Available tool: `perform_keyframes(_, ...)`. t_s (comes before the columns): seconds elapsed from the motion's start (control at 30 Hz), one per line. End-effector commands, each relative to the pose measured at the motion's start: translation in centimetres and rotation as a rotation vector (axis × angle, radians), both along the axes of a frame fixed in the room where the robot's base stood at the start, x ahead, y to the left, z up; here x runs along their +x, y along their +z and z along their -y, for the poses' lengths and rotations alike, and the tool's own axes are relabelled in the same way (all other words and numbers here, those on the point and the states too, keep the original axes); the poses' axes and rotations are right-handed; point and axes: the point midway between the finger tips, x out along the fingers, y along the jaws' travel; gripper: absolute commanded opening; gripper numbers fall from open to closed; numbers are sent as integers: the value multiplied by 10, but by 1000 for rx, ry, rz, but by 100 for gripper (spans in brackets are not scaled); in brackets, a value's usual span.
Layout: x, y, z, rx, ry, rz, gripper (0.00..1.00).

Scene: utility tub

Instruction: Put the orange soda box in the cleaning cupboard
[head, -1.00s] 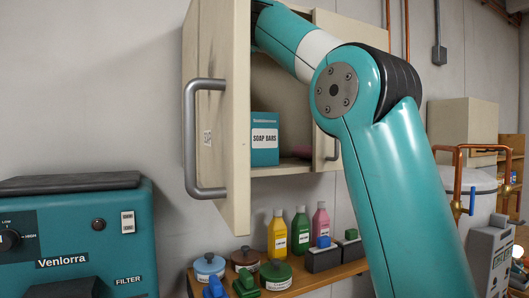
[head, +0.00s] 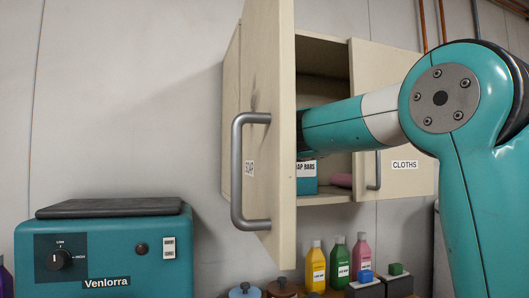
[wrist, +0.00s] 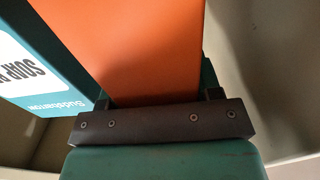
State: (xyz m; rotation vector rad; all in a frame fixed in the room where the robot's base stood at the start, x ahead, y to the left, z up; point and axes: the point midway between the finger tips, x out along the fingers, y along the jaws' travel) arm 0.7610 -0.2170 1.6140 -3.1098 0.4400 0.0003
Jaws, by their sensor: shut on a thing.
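The orange soda box (wrist: 140,45) fills the middle of the wrist view as a plain orange face. My gripper (wrist: 160,98) is shut on it, with a finger at each side. The cream wall cupboard (head: 231,140) has its left door (head: 279,60) swung open and its right door, marked CLOTHS, at the right. My arm reaches into the cupboard; in the head view the gripper and the orange box are hidden. A teal soap bars box (head: 307,184) stands on the cupboard floor; in the wrist view it is just left of the orange box.
The open door's grey handle (head: 238,170) juts out left of my arm. A pink item (head: 342,180) lies right of the soap box. Below are several bottles (head: 338,258) and lidded pots. A teal Venlorra machine (head: 110,255) stands at the lower left.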

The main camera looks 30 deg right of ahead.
Motion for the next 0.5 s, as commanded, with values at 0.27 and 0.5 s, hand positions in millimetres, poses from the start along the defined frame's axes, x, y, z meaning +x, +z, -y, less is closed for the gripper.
perform_keyframes(0.27, -1, -10, 0, 0, 0, 5, 8)
perform_keyframes(0.5, 0, -11, 0, 0, 0, 0, 84)
